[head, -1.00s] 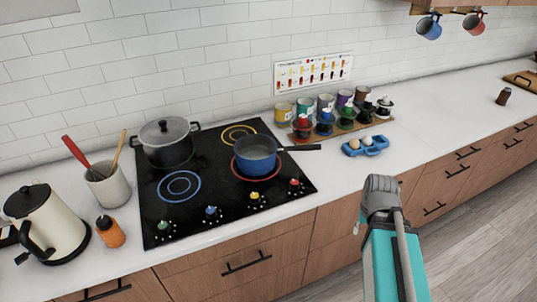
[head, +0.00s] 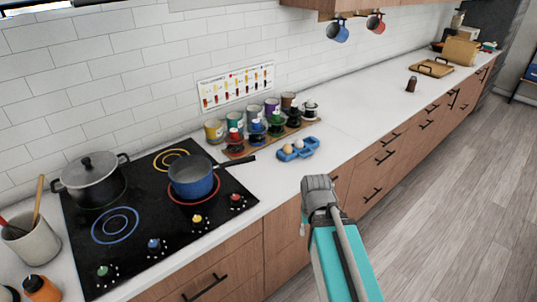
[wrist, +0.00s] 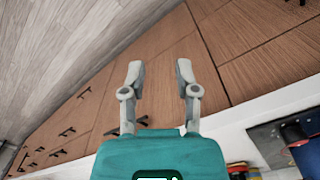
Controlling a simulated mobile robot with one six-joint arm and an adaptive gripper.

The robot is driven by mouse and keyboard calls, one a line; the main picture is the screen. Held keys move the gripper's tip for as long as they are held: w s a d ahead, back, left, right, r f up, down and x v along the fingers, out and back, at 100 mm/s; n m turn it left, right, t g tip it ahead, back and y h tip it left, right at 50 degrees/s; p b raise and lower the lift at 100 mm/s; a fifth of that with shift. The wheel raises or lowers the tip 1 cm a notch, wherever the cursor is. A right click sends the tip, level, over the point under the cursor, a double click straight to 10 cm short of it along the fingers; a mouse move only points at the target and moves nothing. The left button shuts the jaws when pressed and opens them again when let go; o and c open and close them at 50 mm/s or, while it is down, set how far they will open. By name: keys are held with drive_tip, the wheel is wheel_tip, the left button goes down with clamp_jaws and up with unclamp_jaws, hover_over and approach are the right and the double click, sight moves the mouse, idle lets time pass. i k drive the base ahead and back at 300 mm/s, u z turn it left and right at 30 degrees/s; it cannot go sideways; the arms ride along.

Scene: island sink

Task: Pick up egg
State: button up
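Two eggs, one whitish (head: 300,144) and one tan (head: 288,148), sit in a blue egg holder (head: 311,142) on the white counter, right of the stove in the head view. My gripper (wrist: 160,72) is open and empty in the wrist view, with its two fingers apart and wooden cabinet fronts beyond them. In the head view my arm reaches up from the bottom, in front of the cabinets and nearer than the counter edge. The eggs cannot be made out in the wrist view.
A blue pan (head: 194,180) on the black stove (head: 140,205) points its handle toward the egg holder. The counter (head: 365,110) to the right is mostly clear, with a small dark bottle (head: 411,84).

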sight(287, 149)
drive_tip(key=z, duration=0.05)
drive_tip(key=k, duration=0.5)
drive_tip(key=z, duration=1.25)
drive_tip(key=i, duration=1.3)
drive_tip(key=u, duration=0.05)
